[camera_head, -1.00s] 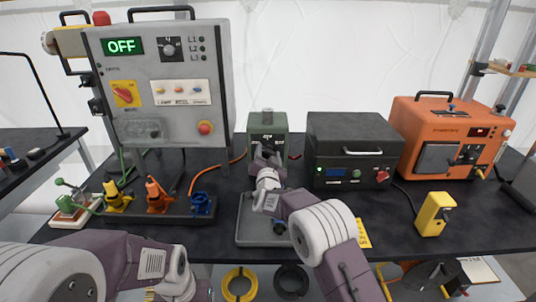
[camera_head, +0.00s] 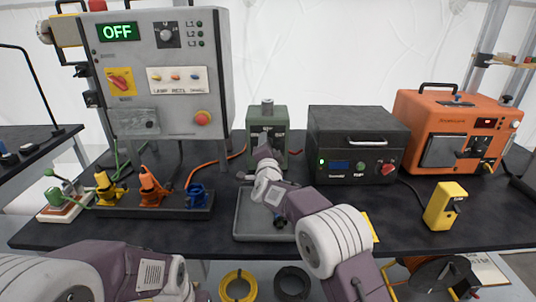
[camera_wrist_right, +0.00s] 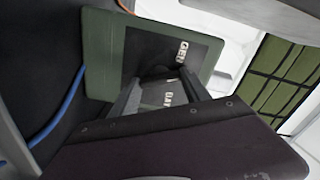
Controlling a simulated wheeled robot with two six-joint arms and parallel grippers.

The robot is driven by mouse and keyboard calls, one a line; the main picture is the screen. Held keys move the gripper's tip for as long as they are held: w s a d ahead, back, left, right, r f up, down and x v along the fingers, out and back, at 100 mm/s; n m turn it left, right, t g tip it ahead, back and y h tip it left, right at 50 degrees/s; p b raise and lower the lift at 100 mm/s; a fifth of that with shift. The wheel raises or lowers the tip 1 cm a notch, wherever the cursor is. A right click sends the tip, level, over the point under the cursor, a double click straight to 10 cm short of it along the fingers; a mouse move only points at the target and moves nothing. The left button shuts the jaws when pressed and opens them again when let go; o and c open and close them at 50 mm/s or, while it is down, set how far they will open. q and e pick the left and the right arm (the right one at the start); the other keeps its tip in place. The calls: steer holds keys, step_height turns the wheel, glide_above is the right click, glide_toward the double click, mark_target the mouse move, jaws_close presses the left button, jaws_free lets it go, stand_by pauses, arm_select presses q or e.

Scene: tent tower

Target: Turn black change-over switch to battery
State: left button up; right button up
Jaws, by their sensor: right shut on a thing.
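The change-over switch is a green box (camera_head: 267,121) with a dark front, standing at the back middle of the black bench. My right gripper (camera_head: 263,153) is at its front and covers part of it. In the right wrist view the green faceplate (camera_wrist_right: 103,60) carries a black panel (camera_wrist_right: 150,50) with a "GEN" label and a second label, seemingly "BAT", seen between my fingers. My right gripper (camera_wrist_right: 160,88) is shut on the switch's black handle, which is mostly hidden by the fingers. My left arm is at lower left; its fingertips are out of view.
A grey control panel (camera_head: 185,100) reading "OFF" stands at left. A black unit (camera_head: 355,130) and an orange unit (camera_head: 440,125) stand at right. A grey tray (camera_head: 245,222) lies below my right arm. A yellow device (camera_head: 442,207) sits near the front right.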

steer(key=m+b, duration=0.3)
steer(key=m, duration=0.2)
steer(key=m+b, duration=0.4)
steer(key=m, duration=0.2)
steer(key=m+b, duration=0.3)
steer(key=m, duration=0.2)
steer(key=shift+a+f+m+b, duration=0.1)
steer(key=shift+f+m+b, duration=0.15)
steer(key=shift+m+b, duration=0.15)
steer(key=shift+m, duration=0.3)
steer(key=o, duration=1.4)
steer(key=shift+s, duration=0.1)
